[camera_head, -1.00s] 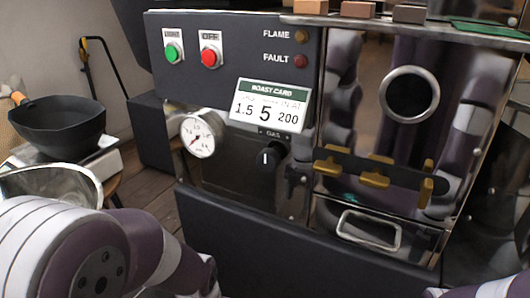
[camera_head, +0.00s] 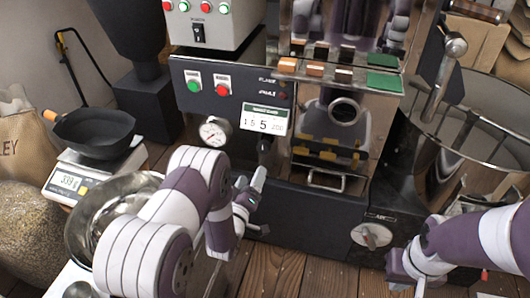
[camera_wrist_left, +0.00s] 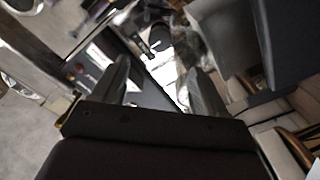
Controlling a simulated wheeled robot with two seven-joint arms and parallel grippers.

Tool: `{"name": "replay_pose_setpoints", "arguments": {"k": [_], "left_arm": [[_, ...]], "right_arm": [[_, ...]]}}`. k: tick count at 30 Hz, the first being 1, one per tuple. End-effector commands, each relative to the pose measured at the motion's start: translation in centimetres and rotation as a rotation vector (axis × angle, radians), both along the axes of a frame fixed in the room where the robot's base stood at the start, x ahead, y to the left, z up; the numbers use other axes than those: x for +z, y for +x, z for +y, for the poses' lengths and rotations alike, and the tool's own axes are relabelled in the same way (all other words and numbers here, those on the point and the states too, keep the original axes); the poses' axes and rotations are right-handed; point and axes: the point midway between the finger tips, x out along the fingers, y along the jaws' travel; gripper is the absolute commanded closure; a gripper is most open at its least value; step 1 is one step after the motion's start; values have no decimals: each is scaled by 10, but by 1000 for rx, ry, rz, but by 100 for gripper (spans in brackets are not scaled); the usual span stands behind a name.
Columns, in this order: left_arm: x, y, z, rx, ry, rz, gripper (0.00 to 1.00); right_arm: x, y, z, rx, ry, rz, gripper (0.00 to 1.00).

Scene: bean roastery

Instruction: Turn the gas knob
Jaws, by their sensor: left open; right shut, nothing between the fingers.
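The black gas knob (camera_head: 265,145) sits on the roaster's front panel, just below the roast card (camera_head: 263,119) and right of the round gauge (camera_head: 214,131). My left gripper (camera_head: 257,180) is open, with its fingers pointing up towards the panel just below the knob. It looks apart from the knob, though the gap in depth is hard to judge. In the left wrist view the spread fingers (camera_wrist_left: 160,88) have nothing between them, and I cannot make out the knob there.
Green and red buttons (camera_head: 207,83) are above the gauge. A drawer handle (camera_head: 326,181) and a lower dial (camera_head: 371,236) are to the right. A steel bowl (camera_head: 85,222) and a scale with a black pan (camera_head: 93,133) stand left. A cooling drum (camera_head: 470,130) is at right.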

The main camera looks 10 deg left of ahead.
Motion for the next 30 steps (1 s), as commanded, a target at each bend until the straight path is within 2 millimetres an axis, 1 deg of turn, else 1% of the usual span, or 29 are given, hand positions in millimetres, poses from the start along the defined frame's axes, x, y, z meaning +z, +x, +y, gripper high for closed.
{"name": "replay_pose_setpoints", "arguments": {"k": [2, 9, 12, 15, 19, 26, 27, 28, 29, 30], "left_arm": [[-3, 13, -1, -1, -4, -1, 27], [-4, 74, -3, 1, -1, 1, 27], [-4, 96, -3, 1, -1, 2, 27], [-3, 111, -4, 1, 0, 4, 27], [-1, 120, -4, 1, 0, 5, 27], [-1, 121, -4, 1, 0, 6, 27], [-1, 121, -4, 1, 0, 6, 34], [-1, 121, -4, 1, 0, 6, 44], [-1, 121, -4, 1, 0, 6, 53], [-1, 121, -4, 1, 1, 6, 66]], "right_arm": [[-6, 0, 0, 0, 0, 0, 100], [-24, 0, 0, 0, 0, 0, 100], [-30, 0, 0, 0, 0, 0, 100], [-34, 0, 0, 0, 0, 0, 100], [-35, 0, 0, 0, 0, 0, 100], [-34, 0, 0, 0, 0, 0, 100], [-34, 0, 0, 0, 0, 0, 100], [-34, 0, 0, 0, 0, 0, 100], [-34, 0, 0, 0, 0, 0, 100], [-34, 0, 0, 0, 0, 0, 100]]}}
